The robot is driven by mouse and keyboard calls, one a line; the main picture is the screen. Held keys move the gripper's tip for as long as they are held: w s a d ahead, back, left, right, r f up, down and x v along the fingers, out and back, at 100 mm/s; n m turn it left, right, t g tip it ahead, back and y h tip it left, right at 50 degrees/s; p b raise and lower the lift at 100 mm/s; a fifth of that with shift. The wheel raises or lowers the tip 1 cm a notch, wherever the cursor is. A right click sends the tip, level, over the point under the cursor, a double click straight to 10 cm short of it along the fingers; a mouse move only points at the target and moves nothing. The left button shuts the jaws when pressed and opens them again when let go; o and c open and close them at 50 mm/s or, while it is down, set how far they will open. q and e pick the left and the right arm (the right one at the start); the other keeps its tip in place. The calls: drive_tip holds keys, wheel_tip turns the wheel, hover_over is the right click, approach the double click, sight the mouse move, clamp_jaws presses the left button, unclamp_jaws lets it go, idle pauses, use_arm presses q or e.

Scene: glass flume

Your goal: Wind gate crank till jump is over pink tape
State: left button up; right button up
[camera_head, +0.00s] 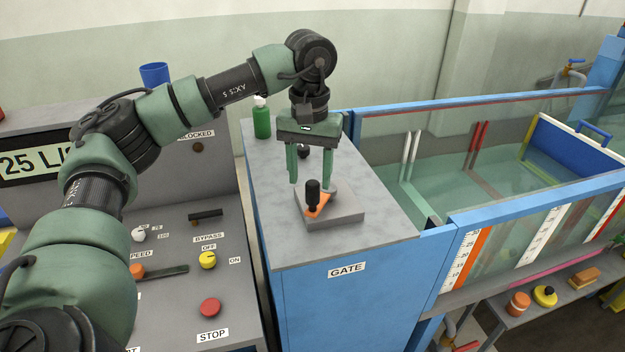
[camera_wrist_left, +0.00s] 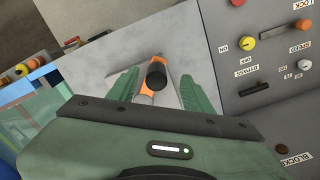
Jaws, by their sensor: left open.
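The gate crank (camera_head: 320,206) has an orange arm and an upright black knob (camera_head: 313,190), on a grey block atop the blue cabinet labelled GATE. My left gripper (camera_head: 310,181) points down over the crank, open, its green fingers close to the knob. In the left wrist view the knob (camera_wrist_left: 156,77) shows between the two fingers (camera_wrist_left: 160,90), with gaps on both sides; contact cannot be told. A pink strip (camera_head: 552,264) runs low along the flume's front. The flume water (camera_head: 455,175) looks greenish; I cannot make out a jump. My right gripper is not in view.
A green bottle (camera_head: 262,120) stands at the cabinet's back left. The control panel at left has a red STOP button (camera_head: 209,307) and a yellow knob (camera_head: 208,260). A shelf (camera_head: 530,312) under the flume holds small items. The cabinet top's front is clear.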

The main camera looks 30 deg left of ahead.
sight(312, 183)
use_arm(q)
drive_tip(key=f, duration=0.2)
drive_tip(key=shift+w+a+f, duration=0.1)
drive_tip(key=shift+w+f, duration=0.25)
drive_tip(key=shift+f, duration=0.05)
drive_tip(key=shift+w+f+p, duration=0.2)
drive_tip(key=shift+f+p, duration=0.1)
drive_tip(key=shift+f, duration=0.2)
drive_tip(key=shift+s, duration=0.1)
clamp_jaws()
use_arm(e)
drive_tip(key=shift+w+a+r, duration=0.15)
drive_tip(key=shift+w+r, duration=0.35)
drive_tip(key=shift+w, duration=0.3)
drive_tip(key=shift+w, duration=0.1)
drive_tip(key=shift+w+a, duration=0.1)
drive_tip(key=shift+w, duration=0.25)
